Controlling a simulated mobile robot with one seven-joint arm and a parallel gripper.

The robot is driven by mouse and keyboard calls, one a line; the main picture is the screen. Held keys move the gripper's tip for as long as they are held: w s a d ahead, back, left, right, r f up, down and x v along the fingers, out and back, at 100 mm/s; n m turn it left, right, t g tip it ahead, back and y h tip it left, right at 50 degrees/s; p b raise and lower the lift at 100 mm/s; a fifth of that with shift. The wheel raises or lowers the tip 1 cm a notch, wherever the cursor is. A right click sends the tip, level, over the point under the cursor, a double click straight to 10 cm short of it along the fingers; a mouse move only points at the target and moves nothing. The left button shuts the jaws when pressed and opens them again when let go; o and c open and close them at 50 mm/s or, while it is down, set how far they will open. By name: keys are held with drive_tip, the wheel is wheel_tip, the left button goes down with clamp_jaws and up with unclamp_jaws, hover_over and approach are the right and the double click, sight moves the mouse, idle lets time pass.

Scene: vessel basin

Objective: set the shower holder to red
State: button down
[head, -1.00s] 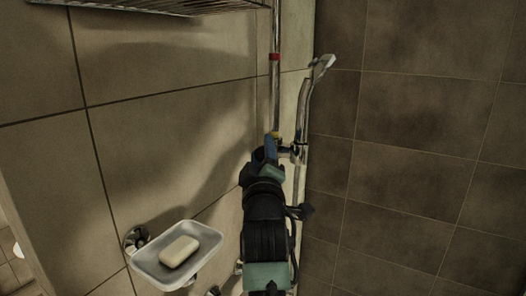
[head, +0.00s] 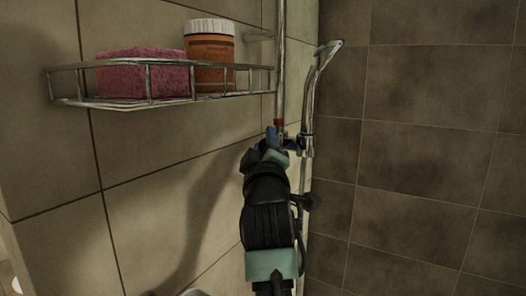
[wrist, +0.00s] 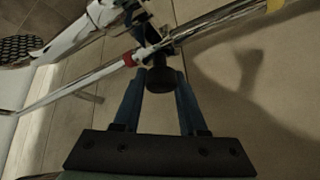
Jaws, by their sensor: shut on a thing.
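The chrome shower rail (head: 280,60) runs upright on the tiled wall. The shower holder (head: 305,143) sits on it and carries the chrome hand shower (head: 318,68). A red band (head: 279,122) on the rail is right at the holder's upper side; in the wrist view the red band (wrist: 129,59) is close beside the holder (wrist: 152,38). A yellow band (wrist: 275,5) shows farther along the rail, on the holder's other side. My gripper (head: 272,140) is at the holder, and its blue fingers (wrist: 160,88) are shut on the black holder knob (wrist: 160,78).
A wire shelf (head: 160,97) on the wall left of the rail holds a pink sponge (head: 147,75) and an orange jar with a white lid (head: 209,58). The dark tiled wall (head: 420,130) is close on the right.

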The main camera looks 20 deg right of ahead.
drive_tip(key=shift+s+d+r, duration=0.2)
drive_tip(key=shift+d+r, duration=0.2)
drive_tip(key=shift+r, duration=0.2)
drive_tip(key=c, duration=0.7)
unclamp_jaws()
drive_tip(key=shift+c, duration=0.2)
drive_tip(key=shift+o, duration=1.4)
drive_tip(key=shift+s+d+f, duration=0.1)
drive_tip(key=shift+d, duration=0.1)
drive_tip(key=shift+a+f, duration=0.1)
drive_tip(key=shift+a, duration=0.05)
drive_tip(key=shift+a, duration=0.1)
drive_tip(key=shift+s+a+f, duration=0.1)
drive_tip(key=shift+f, duration=0.1)
drive_tip(key=b+v, duration=0.5)
drive_tip(key=v, duration=0.7)
drive_tip(key=shift+s, duration=0.25)
